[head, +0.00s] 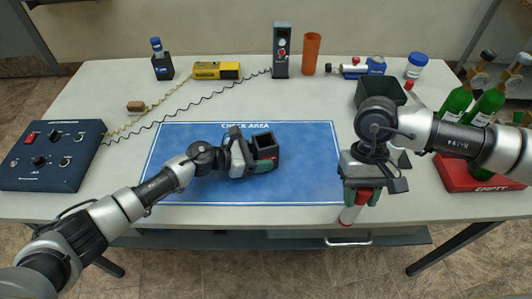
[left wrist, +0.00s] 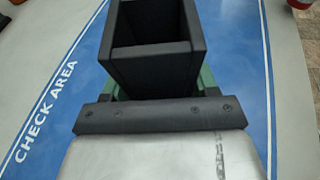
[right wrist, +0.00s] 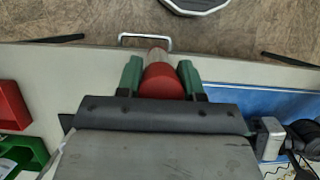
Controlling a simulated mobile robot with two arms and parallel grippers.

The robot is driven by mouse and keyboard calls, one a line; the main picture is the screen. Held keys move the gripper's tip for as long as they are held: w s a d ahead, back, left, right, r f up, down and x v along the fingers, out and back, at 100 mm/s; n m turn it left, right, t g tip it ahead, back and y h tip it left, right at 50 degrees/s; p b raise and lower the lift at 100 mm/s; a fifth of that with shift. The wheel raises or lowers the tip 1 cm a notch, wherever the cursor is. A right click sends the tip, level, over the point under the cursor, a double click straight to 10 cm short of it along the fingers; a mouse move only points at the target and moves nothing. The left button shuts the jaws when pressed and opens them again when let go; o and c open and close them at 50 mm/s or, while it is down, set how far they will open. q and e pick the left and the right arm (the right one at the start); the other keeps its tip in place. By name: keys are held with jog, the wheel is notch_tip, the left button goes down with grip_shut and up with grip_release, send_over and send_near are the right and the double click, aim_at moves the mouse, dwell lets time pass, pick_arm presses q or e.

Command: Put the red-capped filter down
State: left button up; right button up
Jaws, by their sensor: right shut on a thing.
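The red-capped filter (head: 348,214) hangs upright below my right gripper (head: 360,193), past the table's front edge line in the head view. My right gripper is shut on it. In the right wrist view its red cap (right wrist: 163,82) sits between the green fingers, with the clear body beyond partly hidden. My left gripper (head: 262,160) is at the blue check-area mat (head: 220,185). Its green fingers flank a black open-topped square box (head: 265,143), also seen in the left wrist view (left wrist: 150,62). The box looks empty.
A dark bin (head: 380,88) stands behind my right gripper. A control box (head: 50,155) is at left. An orange cylinder (head: 311,53) and other items line the back. The mat's left part is clear.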

pick_arm(q)
jog(key=shift+c, duration=0.2)
pick_arm(e)
jog(key=w+a+r+m+t+y, duration=0.2)
jog(key=w+a+r+m+y, duration=0.2)
jog(key=w+a+r+m, duration=1.2)
jog(key=w+a+f+n, duration=0.2)
jog(key=a+f+n, duration=0.1)
jog(key=f, duration=1.3)
jog(key=o, duration=0.9)
jog(key=shift+o, duration=0.2)
pick_arm(q)
jog(key=o, duration=0.8)
pick_arm(e)
jog(key=v, duration=1.2)
jog(key=shift+s, duration=0.2)
